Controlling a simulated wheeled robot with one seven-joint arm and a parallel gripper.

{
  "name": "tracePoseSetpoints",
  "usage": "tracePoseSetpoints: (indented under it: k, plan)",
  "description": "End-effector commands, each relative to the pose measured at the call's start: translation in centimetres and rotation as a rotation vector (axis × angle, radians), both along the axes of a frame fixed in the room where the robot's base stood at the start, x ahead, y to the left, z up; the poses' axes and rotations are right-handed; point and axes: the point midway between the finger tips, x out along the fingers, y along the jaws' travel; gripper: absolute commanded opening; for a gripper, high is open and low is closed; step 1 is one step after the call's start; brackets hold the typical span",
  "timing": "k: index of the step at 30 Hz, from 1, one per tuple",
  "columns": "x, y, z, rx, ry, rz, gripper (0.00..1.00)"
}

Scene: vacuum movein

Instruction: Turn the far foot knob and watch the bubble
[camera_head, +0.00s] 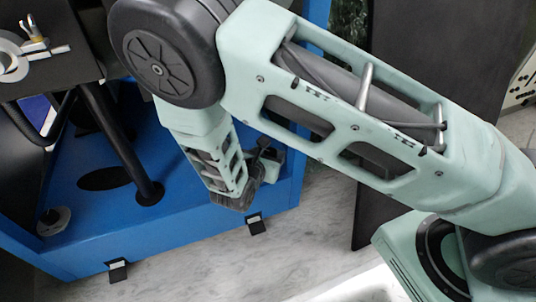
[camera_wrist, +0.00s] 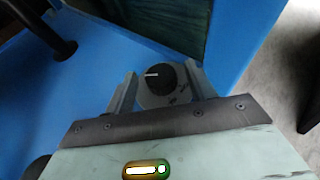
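In the wrist view, a round black knob (camera_wrist: 161,75) with a white pointer line sits on a grey disc (camera_wrist: 154,99) on the blue base. My gripper (camera_wrist: 163,80) is open, with one finger on each side of the knob. A gap shows at the right finger; whether the left finger touches, I cannot tell. In the head view my gripper (camera_head: 266,162) is over the right part of the blue base and hides most of this knob. A small yellow-green vial-like window (camera_wrist: 147,170) with white shapes shows at the bottom of the wrist view.
Another grey disc with a dark knob (camera_head: 52,221) is on the blue base (camera_head: 185,228) at the left. A dark post (camera_head: 125,145) rises from the base. A dark plate (camera_head: 45,75) with a tape roll (camera_head: 12,62) is at upper left. Black brackets (camera_head: 118,270) line the front edge.

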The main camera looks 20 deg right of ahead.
Motion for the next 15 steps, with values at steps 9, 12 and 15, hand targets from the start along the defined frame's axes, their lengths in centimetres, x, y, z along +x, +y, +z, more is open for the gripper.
tracePoseSetpoints:
  k: [9, 12, 15]
  plan:
    - [0.02, 0.05, 0.09, 0.0, -0.001, -0.007, 0.13]
    - [0.16, 0.08, 0.36, -0.002, -0.003, -0.046, 0.13]
    - [0.28, 0.15, 0.52, 0.0, -0.002, -0.112, 0.13]
